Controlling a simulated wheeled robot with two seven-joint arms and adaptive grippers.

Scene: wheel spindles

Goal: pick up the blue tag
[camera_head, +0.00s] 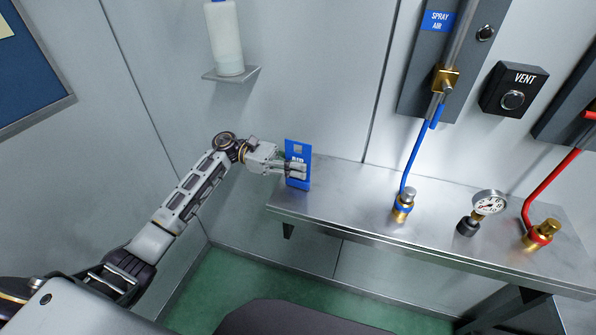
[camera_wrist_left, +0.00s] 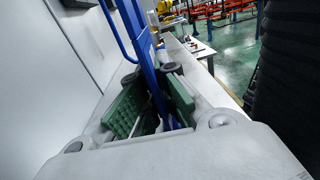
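The blue tag (camera_head: 301,158), a flat upright plate with a pale square near its top, stands at the left end of the metal bench. My left gripper (camera_head: 297,171) reaches it from the left, with fingers across its lower half, hiding part of it. In the left wrist view the tag (camera_wrist_left: 151,62) shows nearly edge-on between the green finger pads of the left gripper (camera_wrist_left: 153,92). The pads stand apart around it with a gap beside the tag; firm contact is not visible. My right gripper is not in view.
The metal bench (camera_head: 350,193) carries a blue-hose fitting (camera_head: 403,206), a pressure gauge (camera_head: 489,203) and a red-hose fitting (camera_head: 540,234) to the right. A bottle (camera_head: 226,40) stands on a small wall shelf (camera_head: 231,74) above. The bench between the tag and blue-hose fitting is clear.

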